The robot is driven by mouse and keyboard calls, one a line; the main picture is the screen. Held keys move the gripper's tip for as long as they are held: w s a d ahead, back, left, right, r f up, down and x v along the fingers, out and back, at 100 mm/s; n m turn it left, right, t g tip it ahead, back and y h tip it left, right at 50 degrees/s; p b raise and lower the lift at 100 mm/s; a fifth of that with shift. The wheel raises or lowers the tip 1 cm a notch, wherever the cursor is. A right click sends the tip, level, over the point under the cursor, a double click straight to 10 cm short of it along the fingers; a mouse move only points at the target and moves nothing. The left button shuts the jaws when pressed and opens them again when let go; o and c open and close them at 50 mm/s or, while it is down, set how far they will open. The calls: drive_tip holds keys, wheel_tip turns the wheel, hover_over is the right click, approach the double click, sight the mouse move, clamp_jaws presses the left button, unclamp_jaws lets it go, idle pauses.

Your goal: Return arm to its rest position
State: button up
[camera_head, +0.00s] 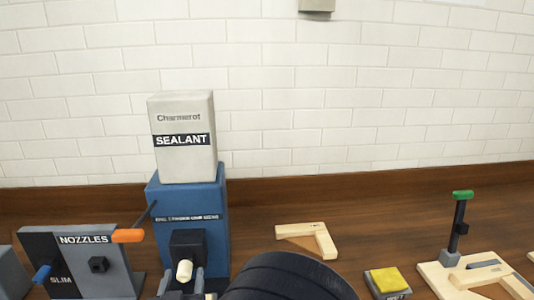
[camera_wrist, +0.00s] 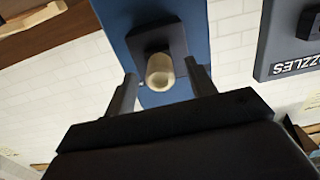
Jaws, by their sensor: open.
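My gripper (camera_head: 182,279) is low in the head view, in front of the blue dispenser (camera_head: 214,240). In the wrist view its two dark fingers stand apart, and my gripper (camera_wrist: 162,84) is open. The cream nozzle (camera_wrist: 160,71) of the dispenser shows between the fingers in that view; I cannot tell whether they touch it. The nozzle also shows in the head view (camera_head: 184,270). A dark rounded link of my arm hides the bottom middle of the head view.
A white sealant box (camera_head: 185,165) stands on the dispenser. Right are a wooden corner frame (camera_head: 318,236), a yellow pad (camera_head: 387,279) and a green-handled clamp fixture (camera_head: 461,220). A brick wall stands behind.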

drive_tip(key=shift+s, duration=0.2)
idle(0.3)
drive_tip(key=s+d+b, duration=0.1)
drive_tip(key=s+b, duration=0.1)
drive_tip(key=s, duration=0.8)
drive_tip(key=w, duration=0.3)
drive_tip(key=w+p, duration=0.1)
drive_tip(key=w, duration=0.3)
drive_tip(key=w+a+p, duration=0.1)
drive_tip(key=w, duration=0.3)
drive_tip(key=s, duration=0.8)
drive_tip(key=shift+s+a+m, duration=0.3)
drive_tip(key=shift+s+a, duration=0.05)
drive_tip(key=shift+a, duration=0.05)
